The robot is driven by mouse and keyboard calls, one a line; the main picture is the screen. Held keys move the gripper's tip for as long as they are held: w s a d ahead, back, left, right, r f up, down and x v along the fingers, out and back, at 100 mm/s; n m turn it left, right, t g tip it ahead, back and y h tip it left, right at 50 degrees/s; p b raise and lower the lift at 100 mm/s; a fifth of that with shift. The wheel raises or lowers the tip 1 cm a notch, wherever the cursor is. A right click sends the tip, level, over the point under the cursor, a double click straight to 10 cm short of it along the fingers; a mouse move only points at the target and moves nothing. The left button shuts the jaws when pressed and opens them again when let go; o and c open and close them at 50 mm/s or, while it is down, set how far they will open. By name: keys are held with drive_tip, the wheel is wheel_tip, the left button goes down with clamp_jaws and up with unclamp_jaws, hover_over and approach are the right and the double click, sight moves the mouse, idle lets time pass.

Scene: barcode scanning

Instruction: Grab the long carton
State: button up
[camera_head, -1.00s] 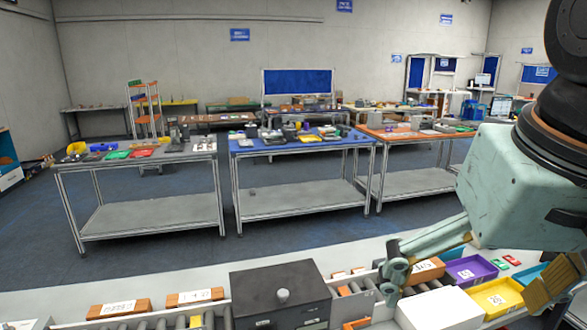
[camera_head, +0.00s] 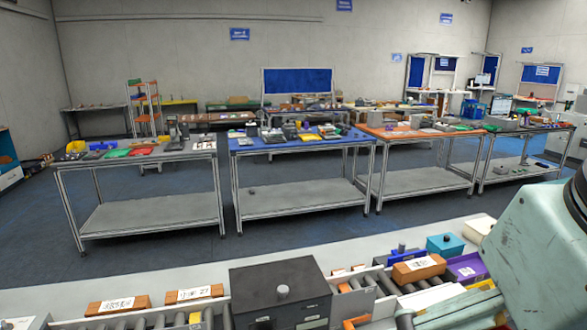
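Several brown cartons with white labels are in view. One (camera_head: 104,307) and another (camera_head: 181,297) lie at the front left behind the rollers. A third carton (camera_head: 403,274) lies tilted in the picture at the right, beside the purple tray. I cannot tell which of them is the long carton. Part of my gripper (camera_head: 440,312) shows low at the right edge of the frame, in front of the third carton and apart from it in the picture. Its fingertips are cut off or hidden, so its opening is not visible.
A dark box with a grey knob (camera_head: 255,290) stands on the front bench beside the rollers (camera_head: 130,323). A purple tray (camera_head: 467,268), a teal box (camera_head: 445,241) and a cream box (camera_head: 478,230) stand at the right. Loaded tables (camera_head: 300,145) stand farther back across open floor.

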drive_tip(key=c, duration=1.8)
drive_tip(key=shift+o, duration=0.2)
